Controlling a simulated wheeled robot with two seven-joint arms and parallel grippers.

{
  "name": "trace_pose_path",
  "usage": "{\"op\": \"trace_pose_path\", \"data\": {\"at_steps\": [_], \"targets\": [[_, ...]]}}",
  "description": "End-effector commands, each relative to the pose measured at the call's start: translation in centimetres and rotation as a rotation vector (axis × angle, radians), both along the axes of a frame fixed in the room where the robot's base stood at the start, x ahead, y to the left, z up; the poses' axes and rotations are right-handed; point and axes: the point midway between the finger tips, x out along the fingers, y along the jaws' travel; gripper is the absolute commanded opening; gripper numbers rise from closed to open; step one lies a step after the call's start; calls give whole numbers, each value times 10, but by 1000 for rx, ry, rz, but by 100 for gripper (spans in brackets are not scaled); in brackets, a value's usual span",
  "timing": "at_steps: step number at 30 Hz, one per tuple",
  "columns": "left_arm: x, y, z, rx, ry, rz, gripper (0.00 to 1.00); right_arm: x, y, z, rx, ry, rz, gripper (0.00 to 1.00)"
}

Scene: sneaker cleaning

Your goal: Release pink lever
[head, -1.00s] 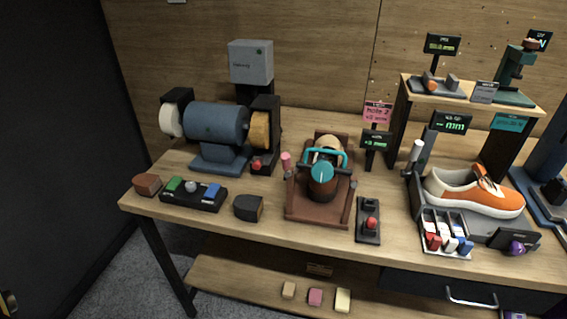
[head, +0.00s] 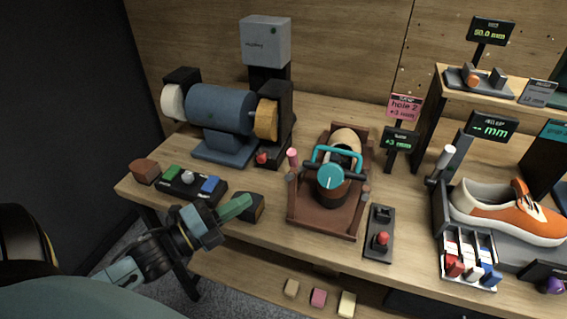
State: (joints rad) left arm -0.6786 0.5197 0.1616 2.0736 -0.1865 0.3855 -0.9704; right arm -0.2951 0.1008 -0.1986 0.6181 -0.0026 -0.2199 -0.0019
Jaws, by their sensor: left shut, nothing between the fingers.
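The pink lever (head: 292,158) stands upright at the back left of a brown clamp fixture (head: 305,218) on the bench. The fixture has a teal handle (head: 320,152), a round teal-topped knob (head: 331,177) and a tan rounded piece at its back. My left gripper (head: 243,203) is shut and empty. Its green fingers show in front of the dark block, to the left of and nearer than the fixture, apart from the pink lever. My right gripper is out of view.
A blue bench grinder (head: 220,108) stands behind left. A button strip (head: 186,183), a brown block (head: 145,171) and a dark block (head: 256,209) line the front edge. A red-button box (head: 379,238) and an orange sneaker (head: 500,215) lie right.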

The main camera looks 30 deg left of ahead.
Motion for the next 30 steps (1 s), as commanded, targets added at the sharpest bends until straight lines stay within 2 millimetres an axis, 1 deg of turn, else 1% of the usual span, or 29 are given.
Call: {"op": "trace_pose_path", "data": {"at_steps": [1,5,8,18,23,27,30], "targets": [[0,0,0,-1,0,1,0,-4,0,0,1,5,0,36],[5,-1,1,-2,1,1,0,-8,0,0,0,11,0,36],[15,-5,2,-2,-2,0,0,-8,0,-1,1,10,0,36],[72,-26,11,-2,-2,1,0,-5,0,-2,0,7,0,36],[96,-36,14,-2,-2,1,0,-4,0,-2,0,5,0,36],[115,-25,17,0,1,1,0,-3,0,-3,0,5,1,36],[123,-22,18,-1,3,1,0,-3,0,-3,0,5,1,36]]}}
